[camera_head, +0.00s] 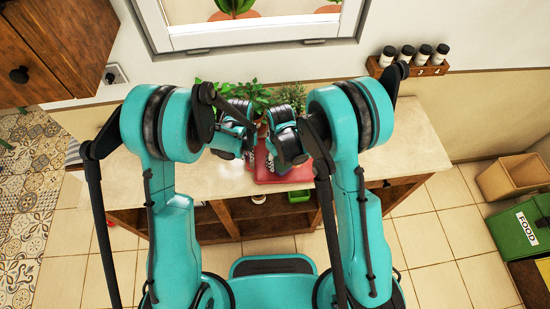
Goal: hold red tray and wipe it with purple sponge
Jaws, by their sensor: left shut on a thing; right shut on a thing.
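The red tray (268,177) lies on the pale countertop between my two arms, partly covered by my wrists and grippers. My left gripper (250,159) is at the tray's left side, shut on the tray, though its fingertips are mostly hidden. My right gripper (298,166) is over the tray and shut. The purple sponge cannot be made out; the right gripper and wrist hide what it holds, which seems to be the sponge.
Green potted plants (252,93) stand behind the tray near the wall. A wooden rack with several jars (407,58) is at the back right. The countertop (400,145) is clear on both sides. A green box (297,196) sits on the shelf below.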

